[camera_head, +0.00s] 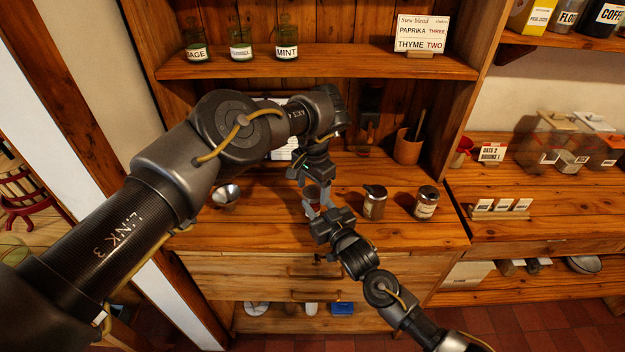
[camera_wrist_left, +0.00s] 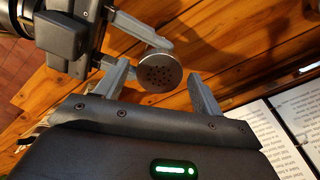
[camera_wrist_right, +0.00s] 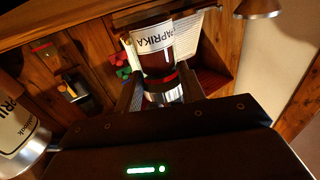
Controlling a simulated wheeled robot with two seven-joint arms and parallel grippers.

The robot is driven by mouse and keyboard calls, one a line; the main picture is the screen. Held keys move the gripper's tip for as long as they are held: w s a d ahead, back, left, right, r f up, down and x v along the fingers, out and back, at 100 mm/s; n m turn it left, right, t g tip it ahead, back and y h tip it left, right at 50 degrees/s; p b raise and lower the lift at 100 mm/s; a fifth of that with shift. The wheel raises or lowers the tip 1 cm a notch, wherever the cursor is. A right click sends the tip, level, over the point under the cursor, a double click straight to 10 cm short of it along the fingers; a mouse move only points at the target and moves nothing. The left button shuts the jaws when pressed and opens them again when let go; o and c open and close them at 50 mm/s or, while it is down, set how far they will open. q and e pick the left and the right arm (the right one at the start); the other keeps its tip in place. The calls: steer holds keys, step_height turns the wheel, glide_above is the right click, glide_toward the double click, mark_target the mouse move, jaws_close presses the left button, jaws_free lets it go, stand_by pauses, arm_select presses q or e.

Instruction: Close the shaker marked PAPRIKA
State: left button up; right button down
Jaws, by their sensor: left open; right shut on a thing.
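A glass shaker marked PAPRIKA (camera_wrist_right: 172,42), with dark red contents and a metal end, is in my right gripper (camera_wrist_right: 160,88), which is shut on it. In the left wrist view, a round metal top with holes (camera_wrist_left: 160,72) faces the camera, between the right gripper's fingers. My left gripper (camera_wrist_left: 161,82) is open, its two fingers on either side of that top with gaps showing. In the head view, the left gripper (camera_head: 315,186) is just above the right gripper (camera_head: 320,208), over the counter; the shaker between them is small and partly hidden.
A recipe card (camera_head: 422,34) and several green jars stand on the shelf. An open book (camera_wrist_left: 295,115) lies near the left gripper.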

arm_select(q)
steer(key=shift+c, duration=0.5)
steer(key=c, duration=0.9)
steer(key=m, duration=0.6)
steer(key=shift+f+m, duration=0.1)
steer(key=shift+m, duration=0.3)
steer(key=o, duration=1.1)
